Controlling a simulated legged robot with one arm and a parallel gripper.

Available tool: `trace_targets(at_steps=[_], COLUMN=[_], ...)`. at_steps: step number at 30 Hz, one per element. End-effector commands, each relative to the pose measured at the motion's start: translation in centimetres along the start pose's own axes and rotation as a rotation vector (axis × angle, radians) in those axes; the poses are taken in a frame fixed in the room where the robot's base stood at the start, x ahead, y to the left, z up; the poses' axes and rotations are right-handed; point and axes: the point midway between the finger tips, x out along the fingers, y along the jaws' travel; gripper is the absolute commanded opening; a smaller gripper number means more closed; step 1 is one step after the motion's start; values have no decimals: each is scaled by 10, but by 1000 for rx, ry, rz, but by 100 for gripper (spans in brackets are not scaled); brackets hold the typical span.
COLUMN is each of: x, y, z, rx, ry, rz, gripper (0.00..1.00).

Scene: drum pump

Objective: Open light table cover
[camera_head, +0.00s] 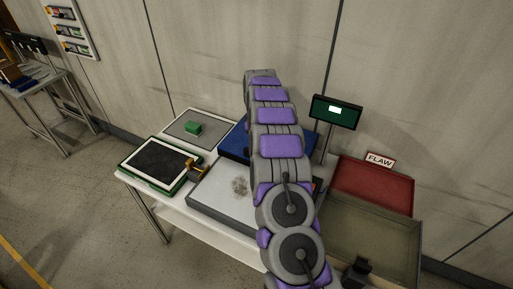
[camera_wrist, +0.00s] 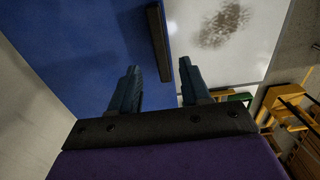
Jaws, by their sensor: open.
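The light table appears to be the grey box with a pale, brown-smudged top (camera_head: 228,190), on the bench. A blue panel, probably its cover (camera_head: 234,141), is behind it and partly hidden by my arm. In the wrist view the blue panel (camera_wrist: 95,45) fills the upper left, with a dark bar handle (camera_wrist: 158,43) along its edge beside the smudged white surface (camera_wrist: 245,30). My gripper (camera_wrist: 160,72) is open and empty. Its two fingers point towards the panel, with the handle's lower end seen between their tips. I cannot tell the remaining distance. My arm hides the gripper in the head view.
A green-framed tablet-like panel (camera_head: 160,160) and a green block (camera_head: 193,128) on a grey mat are at the bench's left. A small display (camera_head: 336,111) stands behind. A red tray (camera_head: 370,187) with a FLAW sign (camera_head: 380,160) and an olive-grey tray (camera_head: 375,235) are right.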

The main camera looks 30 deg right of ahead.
Motion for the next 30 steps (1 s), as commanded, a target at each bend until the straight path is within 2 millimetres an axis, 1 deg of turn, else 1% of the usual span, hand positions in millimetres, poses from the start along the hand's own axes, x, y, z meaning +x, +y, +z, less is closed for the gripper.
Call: trace_targets(at_steps=[1, 6, 9, 12, 15, 18, 30], x=[-13, -51, -67, -78, -86, -89, -89], y=[1, 2, 1, 1, 1, 1, 1], z=[0, -1, -1, -1, 0, 0, 0], rx=[0, 0, 0, 1, 1, 1, 0], ry=[2, 4, 2, 2, 1, 0, 0], rz=[3, 6, 2, 2, 0, -1, -1], gripper=[47, 47, 47, 47, 47, 47, 47])
